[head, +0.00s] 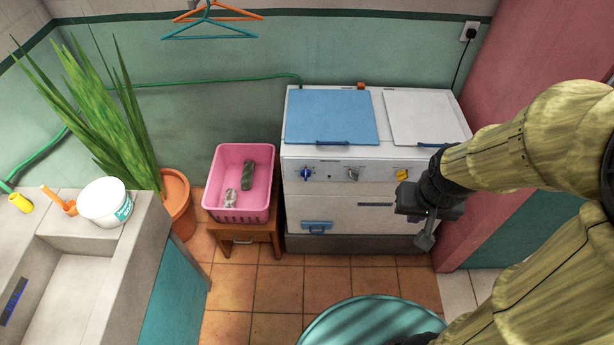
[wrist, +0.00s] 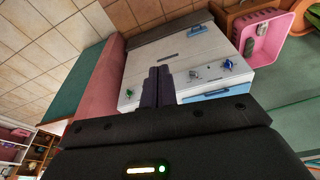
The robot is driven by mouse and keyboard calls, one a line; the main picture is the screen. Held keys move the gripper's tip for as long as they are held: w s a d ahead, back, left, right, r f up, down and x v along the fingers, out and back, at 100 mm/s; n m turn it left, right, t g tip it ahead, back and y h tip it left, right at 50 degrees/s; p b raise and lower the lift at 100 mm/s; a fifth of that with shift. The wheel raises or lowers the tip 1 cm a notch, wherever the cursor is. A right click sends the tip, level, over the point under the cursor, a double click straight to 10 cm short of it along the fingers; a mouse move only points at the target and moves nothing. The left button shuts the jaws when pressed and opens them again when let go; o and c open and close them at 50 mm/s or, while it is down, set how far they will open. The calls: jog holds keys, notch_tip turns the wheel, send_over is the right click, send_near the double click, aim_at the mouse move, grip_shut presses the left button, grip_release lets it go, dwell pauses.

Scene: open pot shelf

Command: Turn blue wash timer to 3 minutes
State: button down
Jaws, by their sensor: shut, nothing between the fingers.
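The blue wash timer knob (head: 306,174) is at the left end of the white washing machine's (head: 340,212) front panel. It also shows in the wrist view (wrist: 227,64), upper right of the fingers; its setting is too small to read. My gripper (head: 404,197) is in front of the machine's right part, below a yellow knob (head: 402,174), well right of the blue knob. In the wrist view, the dark fingers (wrist: 160,84) are together and empty, pointing at the machine front and apart from the blue knob.
A grey knob (head: 352,173) sits between the blue and yellow knobs. A blue lid (head: 330,115) and a white lid (head: 415,117) cover the top. A pink basket (head: 232,208) on a stool stands left. A teal round tub (head: 355,318) is on the floor in front.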

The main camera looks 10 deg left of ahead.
aim_at(306, 178)
dwell(0.3)
jog(key=c, duration=1.9)
grip_release()
jog(key=o, duration=0.9)
jog(key=shift+t, duration=0.5)
jog(key=w+f+b, duration=0.1)
jog(key=a+f+b, duration=0.1)
jog(key=f, duration=0.1)
jog(key=w+a+f+b, duration=0.1)
jog(key=f, duration=0.1)
jog(key=shift+w+a+b, duration=0.15)
jog(key=shift+w+b, duration=0.2)
jog(key=shift+o, duration=0.2)
jog(key=w+a+f+t+b, duration=0.2)
jog(key=w+a+f+b, duration=0.25)
jog(key=f, duration=0.25)
jog(key=w+a+f+m+t+b, duration=0.1)
jog(key=w+a+f+t+b, duration=0.15)
jog(key=f+b, duration=0.35)
jog(key=w+a+f+t+b, duration=0.2)
jog(key=w+a+f+b, duration=0.25)
jog(key=f+b, duration=0.2)
jog(key=s+a+f+n+t+y+b, duration=0.1)
jog(key=a+f+n+t+y+b, duration=0.1)
jog(key=a+f+t+b, duration=0.5)
jog(key=a+f+b, duration=0.1)
jog(key=a+b, duration=0.3)
jog(key=shift+s+f+n+t+y, duration=0.25)
jog(key=shift+n+t+y, duration=0.05)
jog(key=shift+t, duration=0.05)
